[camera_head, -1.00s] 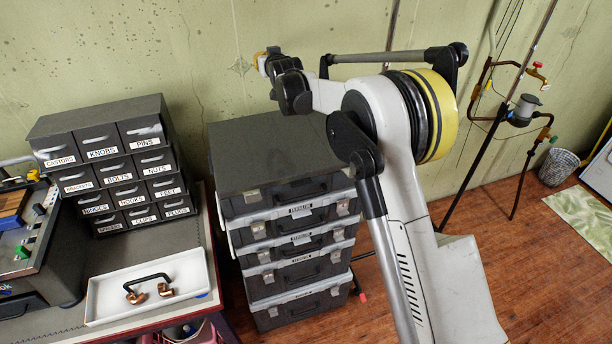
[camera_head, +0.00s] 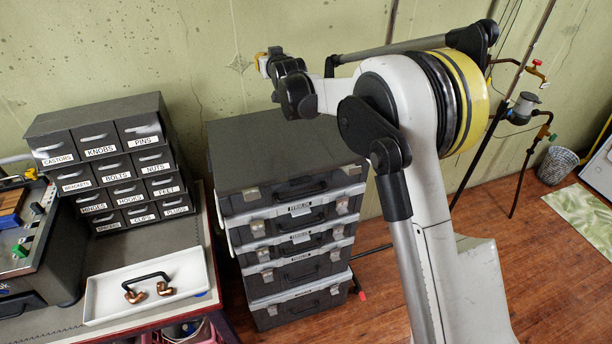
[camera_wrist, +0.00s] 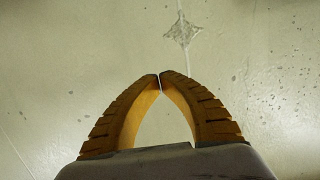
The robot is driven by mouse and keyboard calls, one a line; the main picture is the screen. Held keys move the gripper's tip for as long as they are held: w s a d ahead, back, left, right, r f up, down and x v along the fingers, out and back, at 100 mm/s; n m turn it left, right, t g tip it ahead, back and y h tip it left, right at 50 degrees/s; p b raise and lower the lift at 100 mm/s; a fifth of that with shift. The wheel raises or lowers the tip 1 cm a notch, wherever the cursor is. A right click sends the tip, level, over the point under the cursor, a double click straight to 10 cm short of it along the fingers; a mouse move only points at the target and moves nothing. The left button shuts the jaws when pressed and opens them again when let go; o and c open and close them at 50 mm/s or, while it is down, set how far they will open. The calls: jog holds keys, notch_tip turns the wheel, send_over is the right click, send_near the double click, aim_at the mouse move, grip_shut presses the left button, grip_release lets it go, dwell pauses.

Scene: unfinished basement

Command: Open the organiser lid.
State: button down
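A stack of dark grey organiser cases (camera_head: 288,262) with light grey rims and metal latches stands on the floor, in the middle of the head view. The top case's flat dark lid (camera_head: 270,150) lies closed, with a handle (camera_head: 300,190) and latches on its front. My gripper (camera_head: 261,62) is small in the head view, above and behind the lid near the wall, clear of the stack. In the wrist view its orange, ribbed fingers (camera_wrist: 159,76) meet at the tips with nothing between them. Only wall shows beyond them.
The green wall (camera_head: 300,25) is close behind the stack. A pipe stand (camera_head: 490,130) and a bin (camera_head: 557,166) are at right.

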jog(key=f+v, duration=0.1)
jog(key=v, duration=1.1)
jog(key=shift+s+d, duration=0.15)
jog(key=shift+s, duration=0.2)
dwell(0.4)
jog(key=shift+r, duration=0.1)
